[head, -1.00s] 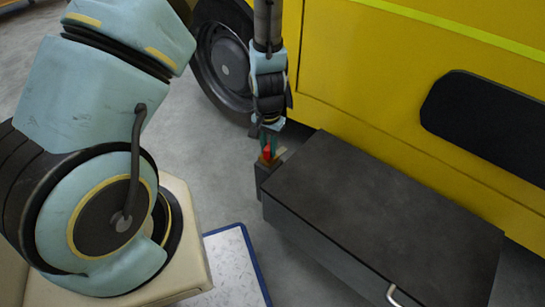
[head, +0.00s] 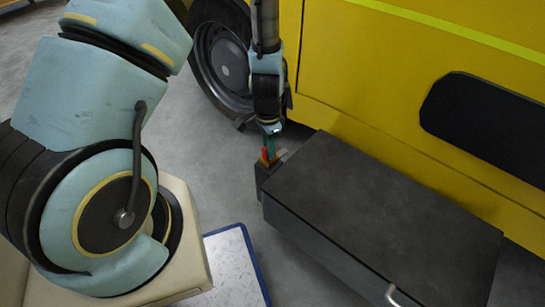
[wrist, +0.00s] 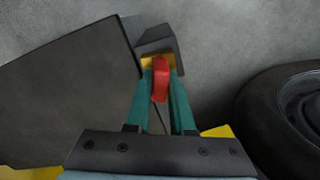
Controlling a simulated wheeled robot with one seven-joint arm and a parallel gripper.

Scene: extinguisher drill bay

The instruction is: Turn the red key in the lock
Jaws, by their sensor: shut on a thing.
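The red key (wrist: 160,80) stands in a brass-coloured lock face (wrist: 147,62) on a small dark box (wrist: 160,40) in the wrist view. In the head view the red key (head: 265,153) is small, at the left end of the dark chest. My gripper (wrist: 160,84) points down at the lock, its two green fingers on either side of the key and shut on it. It also shows in the head view (head: 269,150). The keyhole itself is hidden by the key and fingers.
A dark chest (head: 370,200) with a metal handle (head: 398,296) stands right of the lock. Behind it is a yellow vehicle (head: 350,75) with a black wheel (head: 222,62). A blue-edged white panel (head: 232,265) lies at the lower middle. Grey floor is clear left of the lock.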

